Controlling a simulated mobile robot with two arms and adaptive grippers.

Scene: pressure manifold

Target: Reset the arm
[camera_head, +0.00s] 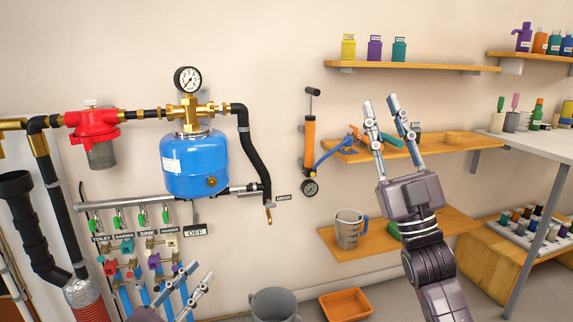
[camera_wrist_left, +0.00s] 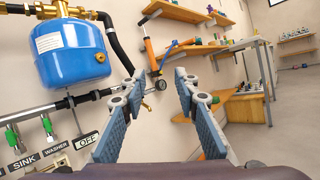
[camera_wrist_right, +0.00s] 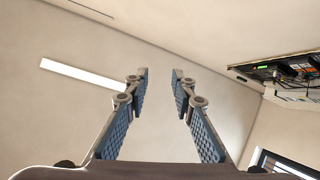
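My right gripper (camera_head: 382,122) is raised in front of the wall shelves in the head view, its fingers pointing up, apart and empty. In the right wrist view its open fingers (camera_wrist_right: 160,85) face the upper wall and ceiling. My left gripper (camera_head: 190,290) is low at the bottom of the head view, in front of the valve manifold. In the left wrist view its fingers (camera_wrist_left: 158,88) are spread with nothing between them, facing the wall with the hand pump and shelves.
A blue pressure tank (camera_head: 195,165) with a gauge (camera_head: 187,80) hangs on the wall, beside a red filter (camera_head: 92,128). An orange hand pump (camera_head: 309,140) hangs nearby. Shelves hold a measuring jug (camera_head: 348,230) and bottles. A grey bucket (camera_head: 274,305) and orange tray (camera_head: 346,304) stand below.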

